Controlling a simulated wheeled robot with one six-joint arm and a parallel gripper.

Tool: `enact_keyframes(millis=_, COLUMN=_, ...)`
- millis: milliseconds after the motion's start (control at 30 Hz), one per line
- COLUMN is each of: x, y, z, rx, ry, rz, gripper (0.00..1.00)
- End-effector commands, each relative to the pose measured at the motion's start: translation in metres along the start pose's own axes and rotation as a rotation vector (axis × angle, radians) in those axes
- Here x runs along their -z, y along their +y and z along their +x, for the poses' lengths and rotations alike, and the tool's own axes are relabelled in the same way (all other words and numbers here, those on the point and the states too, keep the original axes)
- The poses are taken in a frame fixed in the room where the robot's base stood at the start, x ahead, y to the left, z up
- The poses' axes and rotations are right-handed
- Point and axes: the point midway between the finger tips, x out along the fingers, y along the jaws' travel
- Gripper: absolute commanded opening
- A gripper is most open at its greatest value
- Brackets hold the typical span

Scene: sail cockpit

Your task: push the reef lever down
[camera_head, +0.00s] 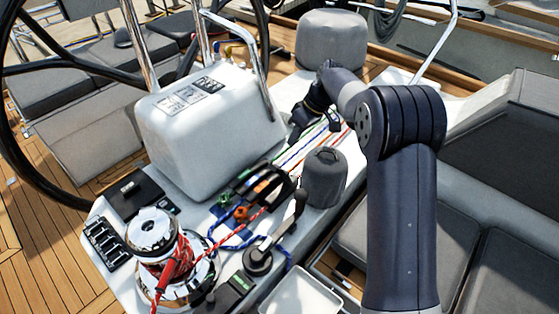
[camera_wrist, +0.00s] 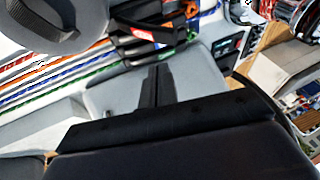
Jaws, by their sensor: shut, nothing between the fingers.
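A bank of black clutch levers (camera_head: 262,184) sits on the white console, with coloured ropes running into it. I cannot tell for certain which one is the reef lever. In the wrist view the levers (camera_wrist: 140,22) are at the top middle, and one carries a red stripe. My gripper (camera_head: 296,136) is beyond the bank, beside the white pedestal and above the ropes. In the wrist view my gripper (camera_wrist: 158,70) is shut and empty, with its tips pointing toward the levers and a visible gap between them.
A grey covered winch (camera_head: 325,178) stands right of the levers, close to my arm. A white pedestal (camera_head: 210,125) rises at left. A chrome winch (camera_head: 160,250) with red rope and a winch handle (camera_head: 285,225) are nearer. Another grey cover (camera_head: 331,40) stands behind.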

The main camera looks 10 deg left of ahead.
Motion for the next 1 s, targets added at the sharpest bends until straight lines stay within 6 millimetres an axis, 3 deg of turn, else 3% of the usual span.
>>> enact_keyframes(millis=300, x=0.000, y=-0.002, z=0.068, rx=0.003, ry=-0.005, rz=0.000, gripper=0.00)
enact_keyframes(millis=500, x=-0.005, y=-0.017, z=0.089, rx=0.001, ry=-0.003, rz=0.001, gripper=0.00)
enact_keyframes(millis=1000, x=-0.009, y=-0.021, z=0.100, rx=-0.002, ry=-0.001, rz=0.000, gripper=0.00)
